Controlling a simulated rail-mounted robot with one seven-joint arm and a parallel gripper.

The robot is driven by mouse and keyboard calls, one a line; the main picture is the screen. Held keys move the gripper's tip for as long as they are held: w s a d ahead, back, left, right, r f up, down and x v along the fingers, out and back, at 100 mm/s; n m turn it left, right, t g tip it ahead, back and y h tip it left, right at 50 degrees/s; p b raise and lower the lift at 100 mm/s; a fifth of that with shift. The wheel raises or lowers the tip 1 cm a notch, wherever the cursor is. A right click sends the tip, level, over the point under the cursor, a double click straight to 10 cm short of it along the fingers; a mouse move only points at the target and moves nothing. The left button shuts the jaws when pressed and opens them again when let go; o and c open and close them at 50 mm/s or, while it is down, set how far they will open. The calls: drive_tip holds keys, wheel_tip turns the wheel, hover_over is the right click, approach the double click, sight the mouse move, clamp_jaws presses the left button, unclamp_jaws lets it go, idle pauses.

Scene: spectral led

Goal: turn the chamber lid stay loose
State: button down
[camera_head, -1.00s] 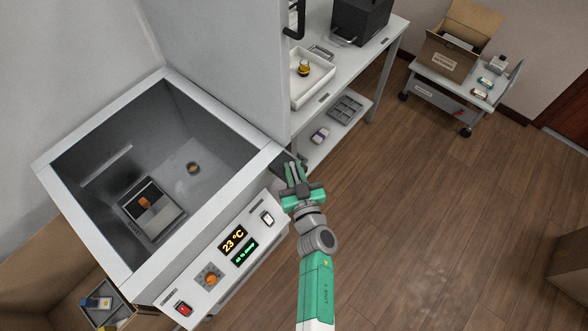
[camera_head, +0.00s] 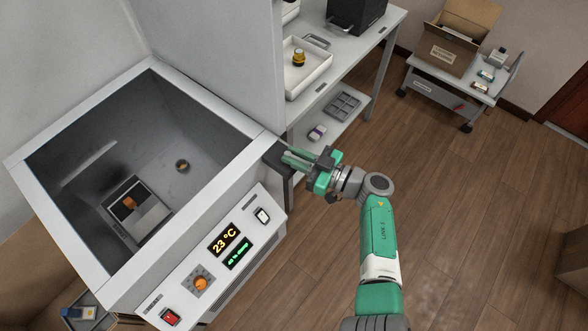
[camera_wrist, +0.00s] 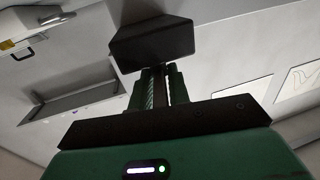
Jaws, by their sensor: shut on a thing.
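The chamber lid stay shows as a dark, blocky knob (camera_head: 274,157) at the right corner of the open chamber (camera_head: 222,188). My gripper (camera_head: 288,158) reaches it from the right, fingers pointing left. In the wrist view the dark knob (camera_wrist: 152,45) is straight ahead, and my gripper's fingers (camera_wrist: 158,72) meet its lower edge, shut on it. The gripped part is hidden behind the knob's block. The grey lid (camera_head: 215,75) stands upright behind the chamber.
The front panel (camera_head: 190,283) with a display, an orange dial and switches lies below the knob. A shelved bench (camera_head: 365,52) with a white tray (camera_head: 302,82) stands behind. A cart (camera_head: 440,85) with a cardboard box is at the back right.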

drive_tip(key=n+g+b, duration=0.1)
drive_tip(key=b, duration=0.2)
drive_tip(key=f+n+g+y+b, duration=0.1)
drive_tip(key=b, duration=0.2)
drive_tip(key=n+g+b, duration=0.1)
drive_tip(key=g+b, duration=0.1)
drive_tip(key=b, duration=0.1)
drive_tip(key=shift+w+d+f+y, duration=0.1)
drive_tip(key=shift+w+f+y, duration=0.15)
drive_tip(key=shift+w+y, duration=0.05)
drive_tip(key=n+g+b, duration=0.1)
drive_tip(key=b, duration=0.3)
drive_tip(key=g+b, duration=0.2)
drive_tip(key=b, duration=0.1)
drive_tip(key=shift+w+r+n+y+b, duration=0.2)
drive_tip(key=shift+r+n+y+b, duration=0.1)
drive_tip(key=shift+r+n+b, duration=0.1)
drive_tip(key=shift+r+g+b, duration=0.15)
drive_tip(key=shift+g+b, duration=0.15)
drive_tip(key=shift+b, duration=0.2)
drive_tip(key=shift+r, duration=0.2)
drive_tip(key=c, duration=1.5)
unclamp_jaws()
drive_tip(key=shift+o, duration=0.2)
